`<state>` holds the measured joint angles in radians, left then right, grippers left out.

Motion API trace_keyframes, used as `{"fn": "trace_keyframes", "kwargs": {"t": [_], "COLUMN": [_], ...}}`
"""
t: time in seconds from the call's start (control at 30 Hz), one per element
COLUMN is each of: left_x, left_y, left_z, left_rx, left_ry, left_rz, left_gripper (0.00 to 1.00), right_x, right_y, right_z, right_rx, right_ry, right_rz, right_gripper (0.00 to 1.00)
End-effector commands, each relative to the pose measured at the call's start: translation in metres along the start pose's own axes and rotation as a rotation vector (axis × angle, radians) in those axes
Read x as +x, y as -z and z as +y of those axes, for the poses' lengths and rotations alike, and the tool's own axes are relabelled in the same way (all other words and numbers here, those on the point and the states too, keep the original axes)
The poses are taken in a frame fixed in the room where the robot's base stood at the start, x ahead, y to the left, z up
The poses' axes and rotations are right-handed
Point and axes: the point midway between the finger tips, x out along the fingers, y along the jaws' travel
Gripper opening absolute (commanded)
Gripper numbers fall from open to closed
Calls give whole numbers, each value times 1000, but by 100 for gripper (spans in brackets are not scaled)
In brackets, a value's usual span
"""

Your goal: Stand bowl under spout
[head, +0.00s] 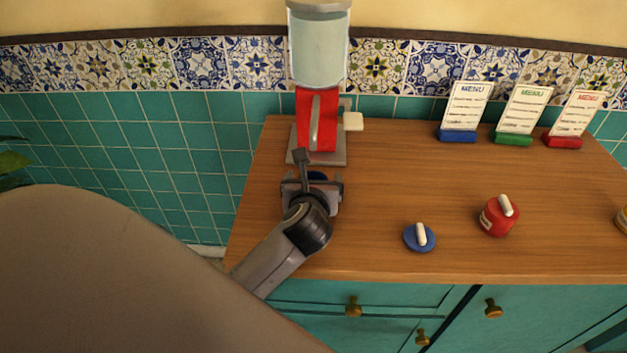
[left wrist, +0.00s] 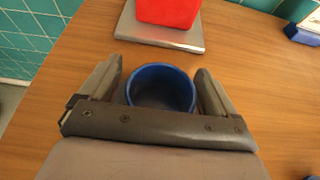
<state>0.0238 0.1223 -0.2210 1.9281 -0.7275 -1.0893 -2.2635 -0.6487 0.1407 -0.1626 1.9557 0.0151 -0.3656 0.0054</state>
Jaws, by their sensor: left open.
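The blue bowl (left wrist: 160,72) stands upright on the wooden counter, in front of the dispenser's metal base plate (left wrist: 165,35). In the head view only a small part of the bowl (head: 317,175) shows behind my left gripper (head: 312,182). That gripper is open, with its two fingers on either side of the bowl in the left wrist view (left wrist: 160,88). The dispenser has a red body (head: 328,138) and a pale clear tank (head: 318,50). I cannot clearly make out the spout's outlet. My right gripper is not in view.
A blue lid-like piece with a white handle (head: 419,241) and a red pot (head: 497,219) stand to the right. Menu stands with blue (head: 457,136), green (head: 513,138) and red (head: 562,140) bases line the back. The counter between is clear. A tiled wall is behind.

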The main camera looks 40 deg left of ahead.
Motion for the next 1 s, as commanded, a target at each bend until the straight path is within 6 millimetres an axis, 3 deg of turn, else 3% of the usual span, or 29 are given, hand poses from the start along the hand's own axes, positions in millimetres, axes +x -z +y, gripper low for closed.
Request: {"fn": "trace_keyframes", "kwargs": {"t": [0.17,0.4,0.6,0.77,1.0], "left_x": [-23,-74,-107,-119,-120], "left_y": [-1,-1,-1,-1,-1], "left_z": [-1,-1,0,0,0], "left_rx": [0,-2,-1,-2,-2], "left_ry": [2,3,1,0,-1], "left_rz": [0,1,1,0,-1], "left_gripper": [91,91,91,91,91], "right_x": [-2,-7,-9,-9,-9], "right_y": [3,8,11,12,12], "right_z": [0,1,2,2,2], "right_rx": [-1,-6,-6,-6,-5], "right_ry": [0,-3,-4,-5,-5], "right_rz": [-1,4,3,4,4], "right_gripper": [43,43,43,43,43]}}
